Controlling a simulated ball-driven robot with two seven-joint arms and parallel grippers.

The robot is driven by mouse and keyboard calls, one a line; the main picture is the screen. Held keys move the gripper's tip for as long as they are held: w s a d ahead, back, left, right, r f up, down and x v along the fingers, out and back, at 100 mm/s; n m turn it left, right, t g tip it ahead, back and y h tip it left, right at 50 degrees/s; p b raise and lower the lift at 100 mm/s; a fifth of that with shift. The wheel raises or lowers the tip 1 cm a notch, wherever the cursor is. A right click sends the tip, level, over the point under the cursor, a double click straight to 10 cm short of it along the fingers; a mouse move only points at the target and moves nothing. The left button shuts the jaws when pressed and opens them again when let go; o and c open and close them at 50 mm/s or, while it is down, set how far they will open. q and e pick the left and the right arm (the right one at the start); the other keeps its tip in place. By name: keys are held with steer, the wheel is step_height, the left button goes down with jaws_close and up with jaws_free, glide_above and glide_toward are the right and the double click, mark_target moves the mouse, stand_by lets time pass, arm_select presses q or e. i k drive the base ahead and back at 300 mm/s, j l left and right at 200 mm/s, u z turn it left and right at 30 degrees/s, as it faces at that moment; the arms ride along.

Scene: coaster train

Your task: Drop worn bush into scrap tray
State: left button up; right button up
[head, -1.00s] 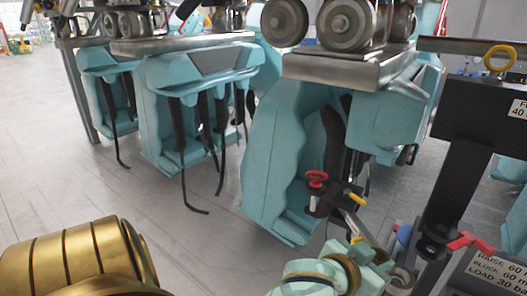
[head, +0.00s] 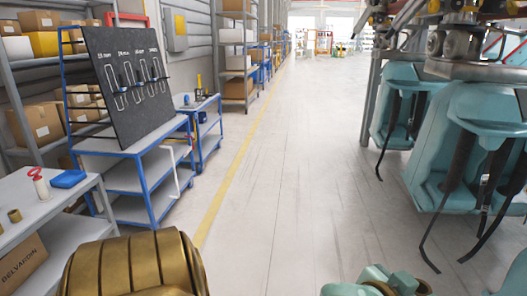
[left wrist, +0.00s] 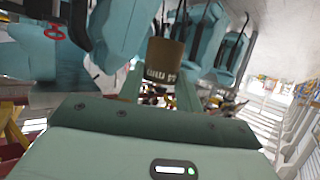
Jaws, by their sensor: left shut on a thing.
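In the left wrist view my left gripper (left wrist: 160,86) is shut on a brown-bronze cylinder (left wrist: 165,55), which looks like the worn bush. The head view does not show this gripper's fingers or the bush. My right gripper is in neither view. A small blue tray-like thing (head: 68,179) lies on a grey bench top at the left of the head view; I cannot tell whether it is the scrap tray.
A red-topped white object (head: 38,181) and brass-coloured rings (head: 14,215) share the grey bench (head: 48,207). A blue-framed cart (head: 150,172) with a black tool board (head: 125,75) stands behind. Teal coaster cars (head: 465,150) hang at right. The floor between is clear.

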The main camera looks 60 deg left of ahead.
mark_target(66, 182)
steer(key=u, duration=2.6)
